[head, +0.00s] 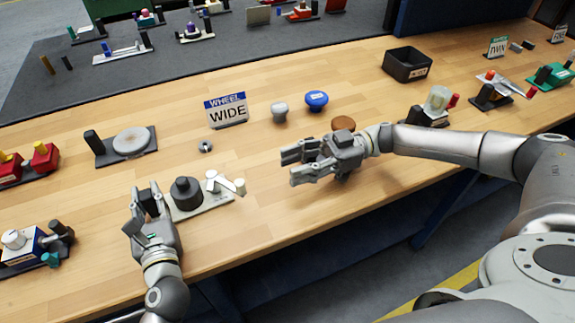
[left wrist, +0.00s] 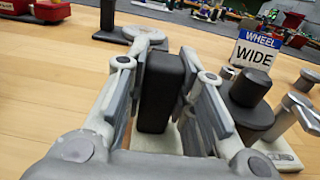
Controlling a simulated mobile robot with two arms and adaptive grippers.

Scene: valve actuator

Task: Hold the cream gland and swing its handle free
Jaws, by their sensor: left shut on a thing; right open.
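The cream gland has a cream base plate (head: 208,206), a dark stepped round body (head: 186,192), a black upright block at its left end and a cream handle (head: 226,183) at its right. My left gripper (head: 146,201) is shut on the black block (left wrist: 160,90), which stands upright between its fingers in the left wrist view. The dark body (left wrist: 248,103) and part of the handle (left wrist: 300,108) show to the right there. My right gripper (head: 289,167) is open and empty above the table, to the right of the handle and apart from it.
Behind the gland are a small grey ring (head: 205,147), a "WHEEL WIDE" sign (head: 227,111), a grey knob (head: 279,111) and a blue knob (head: 316,101). A grey disc fixture (head: 130,142) stands back left, a blue device (head: 30,248) at left. Table is clear between gland and right gripper.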

